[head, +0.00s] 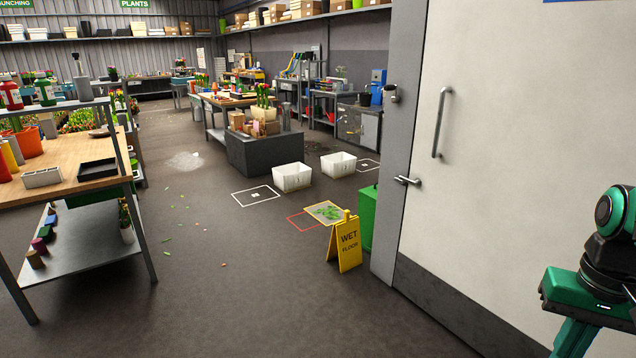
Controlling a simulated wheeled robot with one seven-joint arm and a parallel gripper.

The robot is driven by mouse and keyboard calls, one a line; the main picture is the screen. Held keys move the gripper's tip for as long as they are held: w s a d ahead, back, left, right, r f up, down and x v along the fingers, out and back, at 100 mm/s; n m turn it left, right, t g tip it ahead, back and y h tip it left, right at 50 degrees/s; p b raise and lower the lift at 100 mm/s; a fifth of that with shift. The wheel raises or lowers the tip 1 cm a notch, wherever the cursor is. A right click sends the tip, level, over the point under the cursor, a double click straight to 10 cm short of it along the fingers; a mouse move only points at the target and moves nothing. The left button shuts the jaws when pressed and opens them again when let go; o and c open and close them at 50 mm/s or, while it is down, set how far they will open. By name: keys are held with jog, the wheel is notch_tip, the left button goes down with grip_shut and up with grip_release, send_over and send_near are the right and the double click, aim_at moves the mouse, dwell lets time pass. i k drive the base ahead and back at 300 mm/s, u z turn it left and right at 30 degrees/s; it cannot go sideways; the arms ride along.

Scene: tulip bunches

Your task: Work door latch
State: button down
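A large pale door (535,160) with a dark kick plate fills the right of the head view and looks shut. Its door latch (407,180) is a small metal lever near the left edge, at the grey frame. A long vertical pull handle (440,122) is above it to the right. My green and black arm shows at the lower right edge, right of the latch and apart from it. My gripper cannot be made out in this view.
A yellow wet floor sign (347,245) and a green bin (368,215) stand left of the door frame. Two white crates (292,177) sit on the floor farther back. A wooden-topped bench (60,165) is at left. The floor in front of the sign is mostly clear.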

aim_at(417, 181)
jog(key=z, duration=0.05)
jog(key=i, duration=2.85)
jog(key=z, duration=0.2)
